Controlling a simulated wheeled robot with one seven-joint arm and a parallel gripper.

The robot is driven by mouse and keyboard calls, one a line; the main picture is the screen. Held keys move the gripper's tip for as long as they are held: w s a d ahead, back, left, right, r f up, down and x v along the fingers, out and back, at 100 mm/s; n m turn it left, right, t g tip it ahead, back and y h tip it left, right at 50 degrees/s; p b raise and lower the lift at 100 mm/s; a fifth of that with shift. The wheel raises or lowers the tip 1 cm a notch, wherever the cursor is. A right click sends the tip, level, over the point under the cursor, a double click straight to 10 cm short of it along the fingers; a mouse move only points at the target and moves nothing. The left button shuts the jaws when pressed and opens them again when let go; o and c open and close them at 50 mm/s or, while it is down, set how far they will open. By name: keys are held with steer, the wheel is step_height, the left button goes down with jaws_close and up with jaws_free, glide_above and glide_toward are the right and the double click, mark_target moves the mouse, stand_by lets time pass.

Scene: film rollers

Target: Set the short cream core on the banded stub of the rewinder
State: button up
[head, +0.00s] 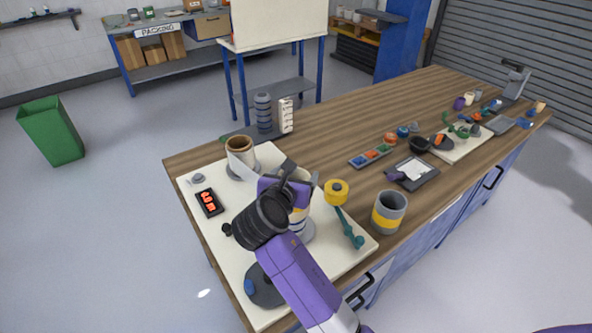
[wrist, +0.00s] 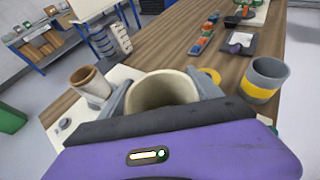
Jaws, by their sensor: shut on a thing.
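My gripper (head: 291,186) is shut on the short cream core, which is upright between the jaws. Its open top shows in the wrist view (wrist: 162,90). In the head view my wrist and gripper hide most of the core. Just below the jaws a pale post with dark bands, which looks like the banded stub (head: 299,225), rises from a grey round base on the white board. The core is over or around this stub; I cannot tell how far down it sits.
On the white board (head: 216,238) a brown-rimmed core (head: 240,150) stands upright on a grey base, near a black box with orange digits (head: 209,202). A yellow roller on a teal arm (head: 337,192) is close right of my gripper. A grey cup with a yellow band (head: 388,212) stands further right.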

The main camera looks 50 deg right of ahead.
steer(key=shift+f+b, duration=0.75)
steer(key=shift+f, duration=3.25)
steer(key=o, duration=1.6)
steer(key=v, duration=0.7)
steer(key=shift+s+a, duration=0.15)
steer(key=shift+a, duration=0.2)
